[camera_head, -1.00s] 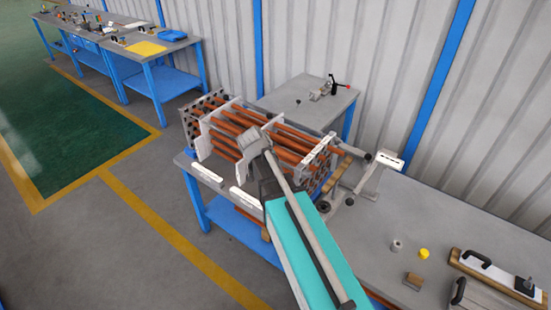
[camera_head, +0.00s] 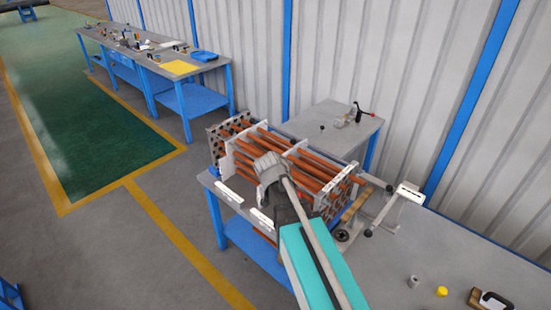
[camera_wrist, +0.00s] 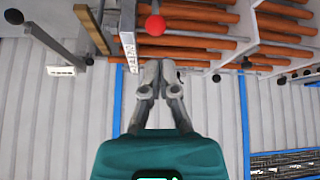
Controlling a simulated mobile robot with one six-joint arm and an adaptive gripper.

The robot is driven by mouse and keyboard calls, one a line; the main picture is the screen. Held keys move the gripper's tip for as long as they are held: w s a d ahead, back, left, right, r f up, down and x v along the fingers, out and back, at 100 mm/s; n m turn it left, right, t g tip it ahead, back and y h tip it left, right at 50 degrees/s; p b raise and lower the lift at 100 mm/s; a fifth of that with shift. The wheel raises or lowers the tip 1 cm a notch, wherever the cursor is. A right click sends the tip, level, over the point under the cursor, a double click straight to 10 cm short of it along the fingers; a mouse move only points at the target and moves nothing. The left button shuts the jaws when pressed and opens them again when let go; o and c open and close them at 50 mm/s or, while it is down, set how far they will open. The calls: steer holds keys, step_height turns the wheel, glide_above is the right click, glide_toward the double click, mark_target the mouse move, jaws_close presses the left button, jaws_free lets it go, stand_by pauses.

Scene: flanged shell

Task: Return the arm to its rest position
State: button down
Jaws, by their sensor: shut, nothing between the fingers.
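A bundle of copper-coloured tubes (camera_head: 318,169) runs through pale upright plates on the near end of the workbench, with a perforated end plate at its left. My arm reaches up from the bottom of the head view, its grey end overlapping the front of the bundle; I cannot tell from that view whether it touches. In the wrist view my gripper (camera_wrist: 160,68) has its two fingers together and holds nothing. Tubes (camera_wrist: 190,27) show beyond the fingertips there, near a pale plate (camera_wrist: 128,35). The tubes' far side is hidden.
A pale bracket with dark-knobbed arms (camera_head: 402,197) stands right of the bundle. A small yellow piece (camera_head: 442,291) and a grey cylinder (camera_head: 413,282) sit on the bench. A side table (camera_head: 330,128) stands behind, against the corrugated wall. Open floor (camera_head: 120,245) lies left.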

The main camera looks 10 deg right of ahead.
steer(key=s+a+f+n+g+y+b, duration=0.2)
steer(key=s+f+n+g+y+b, duration=0.2)
steer(key=s+f+n+b, duration=0.5)
steer(key=s+f+y+b, duration=0.1)
steer(key=s+f+b, duration=0.1)
steer(key=s+f, duration=0.3)
steer(key=shift+a+f, duration=0.15)
steer(key=shift+a, duration=0.15)
